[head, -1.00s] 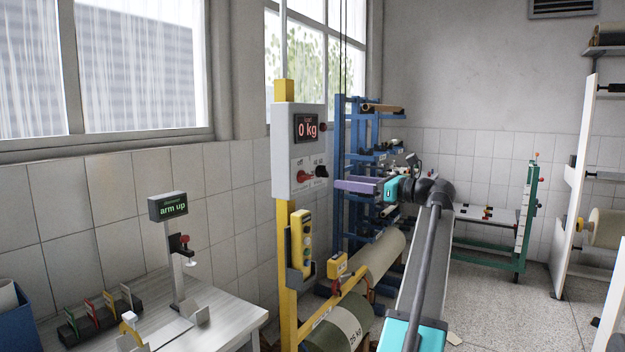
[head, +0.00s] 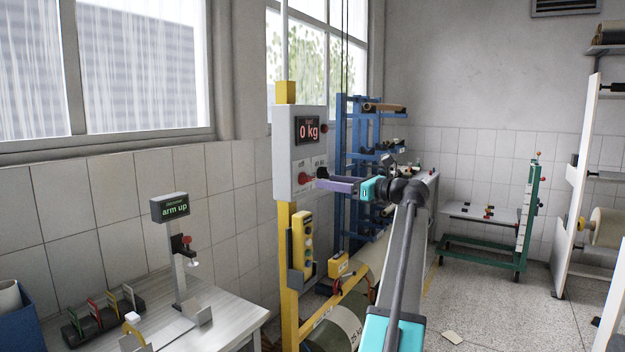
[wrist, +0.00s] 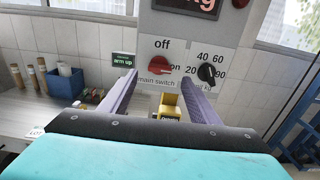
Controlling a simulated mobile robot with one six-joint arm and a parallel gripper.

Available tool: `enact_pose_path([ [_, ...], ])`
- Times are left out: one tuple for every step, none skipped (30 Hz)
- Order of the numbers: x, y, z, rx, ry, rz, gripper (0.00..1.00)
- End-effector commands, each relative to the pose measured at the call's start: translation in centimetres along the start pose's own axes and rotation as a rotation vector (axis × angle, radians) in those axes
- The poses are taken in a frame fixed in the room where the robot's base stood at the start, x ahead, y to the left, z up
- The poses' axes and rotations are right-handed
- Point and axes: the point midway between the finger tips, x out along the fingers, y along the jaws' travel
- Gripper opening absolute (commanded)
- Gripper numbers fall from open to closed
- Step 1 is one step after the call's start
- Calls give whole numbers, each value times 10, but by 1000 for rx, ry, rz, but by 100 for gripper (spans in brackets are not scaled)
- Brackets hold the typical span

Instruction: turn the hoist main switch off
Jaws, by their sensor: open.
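The hoist main switch is a red rotary knob (head: 304,179) low on the grey control box (head: 286,150). In the wrist view the knob (wrist: 160,70) has "off" above it and "on" to its right. Its handle lies roughly crosswise, toward "on"; the exact angle is hard to tell. My gripper (head: 322,182) is open, its purple fingers pointing at the box's lower front. In the wrist view the knob shows between the fingertips (wrist: 159,78), near their ends. I see no clear contact.
A black dial (wrist: 207,72) marked in kg sits right of the switch, near my right fingertip. The display (head: 308,129) reads 0 kg. A yellow pendant (head: 302,242) hangs below the box on a yellow post (head: 288,325). A blue rack (head: 349,150) stands behind.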

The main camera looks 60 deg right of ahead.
Motion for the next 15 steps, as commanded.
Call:
enact_pose_path([
  [9,0,2,1,0,3,56],
  [13,0,2,0,0,2,56],
  [18,0,2,0,0,1,56],
  [23,0,2,0,1,1,56],
  [27,0,2,0,1,2,56],
  [33,0,2,0,1,2,56],
  [37,0,2,0,1,1,56],
  [40,0,2,0,1,0,56],
  [45,0,2,0,1,0,56],
  [48,0,2,0,1,1,56],
  [52,0,2,0,1,1,56],
  [55,0,2,0,1,1,56],
  [57,0,1,0,0,0,56],
  [59,0,1,0,0,0,56],
  [61,0,1,1,0,-1,56],
])
